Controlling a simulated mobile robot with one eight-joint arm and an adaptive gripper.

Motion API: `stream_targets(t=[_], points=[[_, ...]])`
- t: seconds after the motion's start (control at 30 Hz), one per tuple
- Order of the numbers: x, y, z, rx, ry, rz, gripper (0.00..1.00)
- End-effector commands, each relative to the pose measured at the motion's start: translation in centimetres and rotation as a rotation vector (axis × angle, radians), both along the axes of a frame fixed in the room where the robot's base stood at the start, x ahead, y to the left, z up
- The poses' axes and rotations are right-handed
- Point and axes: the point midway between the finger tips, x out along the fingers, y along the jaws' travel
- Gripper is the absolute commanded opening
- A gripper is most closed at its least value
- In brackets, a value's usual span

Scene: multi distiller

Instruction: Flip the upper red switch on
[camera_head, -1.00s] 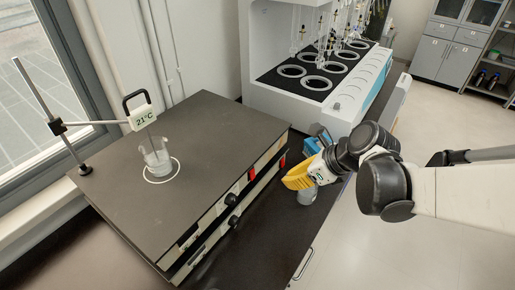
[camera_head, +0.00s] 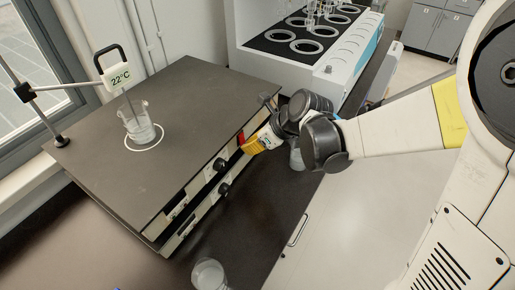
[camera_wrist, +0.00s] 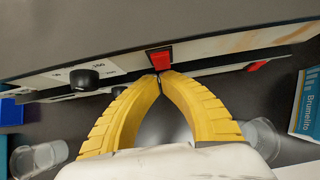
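Two grey heating plates are stacked on the dark bench, with the upper plate (camera_head: 170,120) on top. In the wrist view, a red switch (camera_wrist: 160,61) sits on the upper front panel, just beyond the fingertips. It also shows in the head view (camera_head: 241,138), partly hidden by my gripper. A second red switch (camera_wrist: 256,65) is lower and further right in the wrist view. My gripper (camera_wrist: 160,77) has yellow fingers with their tips together and nothing visible between them. The tips are at the lower edge of the nearer switch; contact is unclear.
Black knobs (camera_head: 220,164) stick out of the front panels. A beaker (camera_head: 138,128) with a probe stands on the upper plate; the display (camera_head: 121,77) reads 22°C. Another beaker (camera_head: 209,274) stands on the bench front. A blue-and-white box (camera_wrist: 308,100) is right in the wrist view.

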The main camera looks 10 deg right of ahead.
Motion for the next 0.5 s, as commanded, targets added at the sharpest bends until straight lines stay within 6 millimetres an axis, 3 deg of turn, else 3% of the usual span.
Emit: stream_targets(t=[0.5], points=[[0.74,0.96,-0.64,-0.001,-0.002,0.001,0.00]])
